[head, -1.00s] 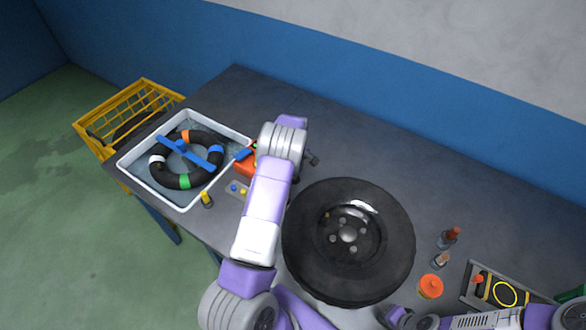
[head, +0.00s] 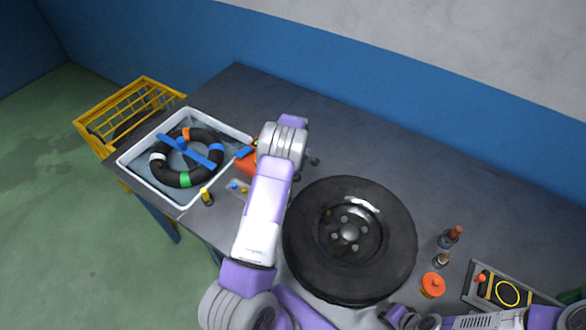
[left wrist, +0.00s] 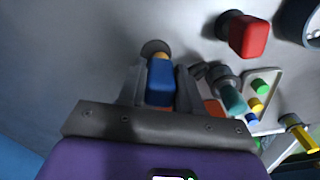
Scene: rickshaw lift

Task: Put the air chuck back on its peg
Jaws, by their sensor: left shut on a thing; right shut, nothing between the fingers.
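In the left wrist view my left gripper (left wrist: 160,88) is shut on a blue piece (left wrist: 160,80) with a yellow end, which looks like the air chuck. Its far end lies against or just in front of a round grey disc (left wrist: 155,47); I cannot tell whether they touch. No peg can be made out for certain. My right gripper (head: 396,316) is partly in view at the bottom edge, shut and empty, just below the wheel.
A black wheel (head: 310,260) lies on the grey table. A white basin (head: 135,172) with a banded tube is at left, beside a yellow basket (head: 108,118). Bottles (head: 449,237), an orange-lidded jar (head: 433,285) and a tray (head: 545,300) stand at right. The back of the table is clear.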

